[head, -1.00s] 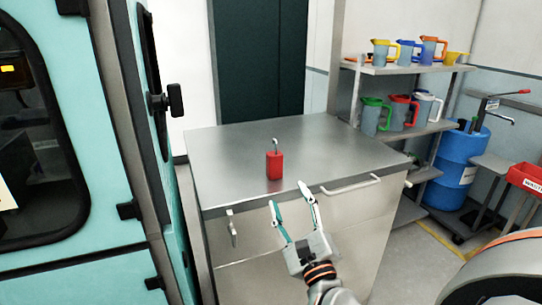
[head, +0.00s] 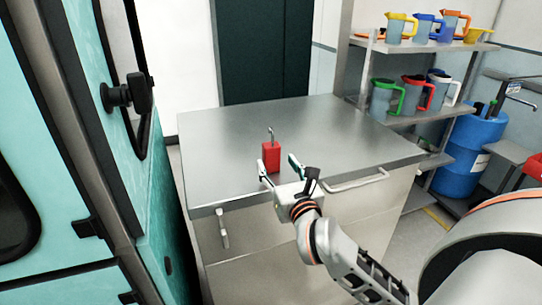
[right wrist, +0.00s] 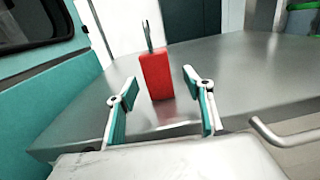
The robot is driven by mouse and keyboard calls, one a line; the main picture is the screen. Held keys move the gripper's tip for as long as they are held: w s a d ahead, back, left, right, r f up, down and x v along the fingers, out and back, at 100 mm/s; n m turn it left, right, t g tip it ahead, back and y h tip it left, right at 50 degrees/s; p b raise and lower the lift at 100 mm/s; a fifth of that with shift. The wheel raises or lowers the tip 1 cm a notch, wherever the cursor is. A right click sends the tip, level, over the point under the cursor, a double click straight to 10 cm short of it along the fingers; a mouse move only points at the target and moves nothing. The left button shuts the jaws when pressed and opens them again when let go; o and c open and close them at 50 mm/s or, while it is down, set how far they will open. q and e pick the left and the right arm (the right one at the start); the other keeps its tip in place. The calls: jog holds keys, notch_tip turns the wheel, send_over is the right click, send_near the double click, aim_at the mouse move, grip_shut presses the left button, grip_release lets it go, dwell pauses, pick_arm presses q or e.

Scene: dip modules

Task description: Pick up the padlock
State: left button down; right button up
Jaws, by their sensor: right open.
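The red padlock (head: 271,157) stands upright on the metal cabinet top, its grey shackle pointing up. It also shows in the right wrist view (right wrist: 157,75), just beyond and between the two fingers. My right gripper (head: 279,168) is open and empty at the near edge of the cabinet top, close in front of the padlock. In the right wrist view my right gripper (right wrist: 161,98) has its fingers spread wider than the padlock, and they do not appear to touch it. My left gripper is not in view.
The cabinet top (head: 330,130) is otherwise bare. A handle (head: 357,182) sticks out of its front. A teal cabin with a door (head: 110,150) stands close on the left. A shelf (head: 430,48) with several jugs and a blue barrel (head: 475,150) stand at the right.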

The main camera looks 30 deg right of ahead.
aim_at(273, 160)
jog(key=x, duration=0.5)
jog(key=shift+a+f, duration=0.1)
jog(key=shift+a, duration=0.1)
jog(key=c, duration=1.3)
jog(key=shift+o, duration=0.2)
